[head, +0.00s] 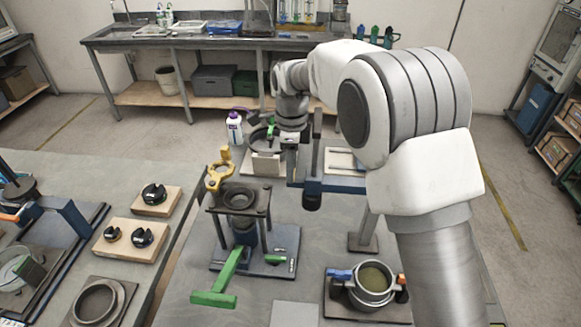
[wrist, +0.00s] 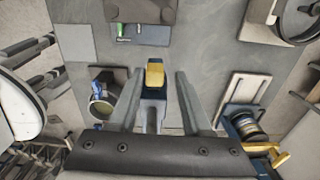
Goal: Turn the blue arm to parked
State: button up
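A blue arm (head: 338,187) is a level bar on the right-centre of the bench in the head view, beside a grey post with a dark foot. A black knob (head: 312,201) hangs below its left part. My gripper (head: 292,160) is at the bar's left end, partly hidden by my own arm. In the wrist view my gripper (wrist: 159,74) has its two fingers apart. A yellow-topped dark blue piece (wrist: 155,76) lies between them in the picture, with gaps on both sides. I cannot tell whether anything touches it. No parked mark is readable.
A stand with a yellow clamp (head: 219,176) and a green lever (head: 224,272) stands left of the blue arm. A round pot (head: 373,281) with blue and orange handles is in front. A white bottle (head: 234,128) stands behind. Wooden blocks (head: 138,240) lie on the left bench.

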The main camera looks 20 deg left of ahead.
jog(key=shift+o, duration=0.3)
jog(key=shift+s, duration=0.1)
notch_tip(320, 180, up, 17)
jog(key=shift+r, duration=0.15)
dwell(0.6)
